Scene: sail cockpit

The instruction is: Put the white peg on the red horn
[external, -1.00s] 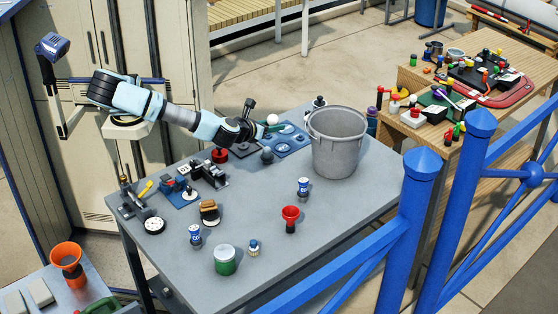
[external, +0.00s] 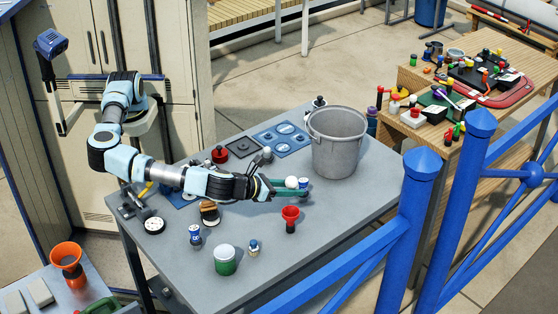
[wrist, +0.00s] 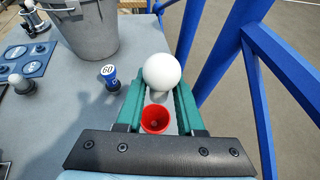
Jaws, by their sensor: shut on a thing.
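My gripper (external: 290,189) is shut on the white peg (wrist: 162,71), whose round white ball head sits between the green fingertips. The peg also shows in the external view (external: 292,182), held above the table. The red horn (external: 291,213) is a red funnel shape standing upright on the table, just in front of my gripper. In the wrist view the horn's open mouth (wrist: 155,119) shows between the fingers, lower in the picture than the peg and apart from it. The peg's lower part is mostly hidden behind its head.
A blue and white cup marked 60 (wrist: 111,78) stands close beside my gripper. A large grey bucket (external: 337,150) stands behind it. A green jar with a white lid (external: 225,260) and a small blue-topped peg (external: 253,248) stand toward the front. The table's right front is clear.

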